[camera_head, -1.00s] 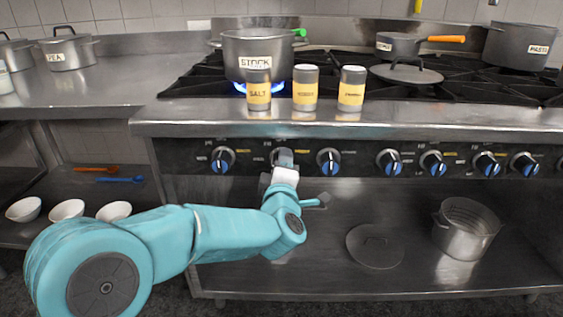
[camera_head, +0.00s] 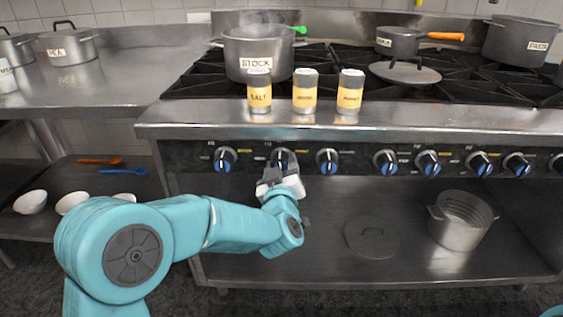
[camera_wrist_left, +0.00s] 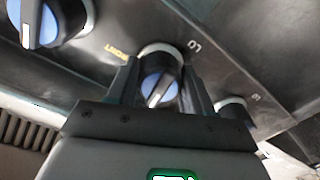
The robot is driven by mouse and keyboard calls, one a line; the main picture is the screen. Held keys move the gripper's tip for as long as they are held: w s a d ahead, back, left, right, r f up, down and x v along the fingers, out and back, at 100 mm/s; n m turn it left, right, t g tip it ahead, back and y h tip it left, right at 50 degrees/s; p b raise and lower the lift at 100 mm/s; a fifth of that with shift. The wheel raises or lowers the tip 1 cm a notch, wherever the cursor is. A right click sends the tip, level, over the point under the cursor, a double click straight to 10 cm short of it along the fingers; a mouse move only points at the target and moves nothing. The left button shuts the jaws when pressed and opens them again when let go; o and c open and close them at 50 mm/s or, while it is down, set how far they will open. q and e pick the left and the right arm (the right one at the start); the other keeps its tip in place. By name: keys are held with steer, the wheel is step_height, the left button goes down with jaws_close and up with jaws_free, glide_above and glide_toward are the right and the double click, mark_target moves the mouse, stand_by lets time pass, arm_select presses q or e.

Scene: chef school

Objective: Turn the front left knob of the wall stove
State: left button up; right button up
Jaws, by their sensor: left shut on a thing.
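The wall stove has a row of dark knobs with blue faces along its front panel (camera_head: 350,150). My left gripper (camera_head: 282,172) is at the second knob (camera_head: 282,155) from the left in the head view. In the left wrist view, its two fingers (camera_wrist_left: 161,82) stand either side of a knob (camera_wrist_left: 160,88) with a blue face and white pointer line, and are shut on it. The stock pot (camera_head: 257,50) stands on the burner at the left, with no flame visible beneath it. My right gripper is out of view.
A salt shaker (camera_head: 259,92) and two more shakers stand on the stove's front ledge. Other knobs flank the held one, close on both sides. A pot (camera_head: 460,222) and a lid (camera_head: 371,238) rest on the lower shelf. White bowls (camera_head: 31,202) sit at left.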

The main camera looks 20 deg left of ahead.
arm_select(q)
steer(key=shift+d+f+m+p, duration=0.2)
steer(key=shift+m+p, duration=0.15)
steer(key=shift+m, duration=0.65)
steer(key=shift+f, duration=0.2)
steer(key=o, duration=1)
steer(key=shift+a+r, duration=0.1)
steer(key=shift+r, duration=0.1)
steer(key=shift+s, duration=0.15)
steer(key=p+v, duration=0.1)
steer(key=v, duration=1.5)
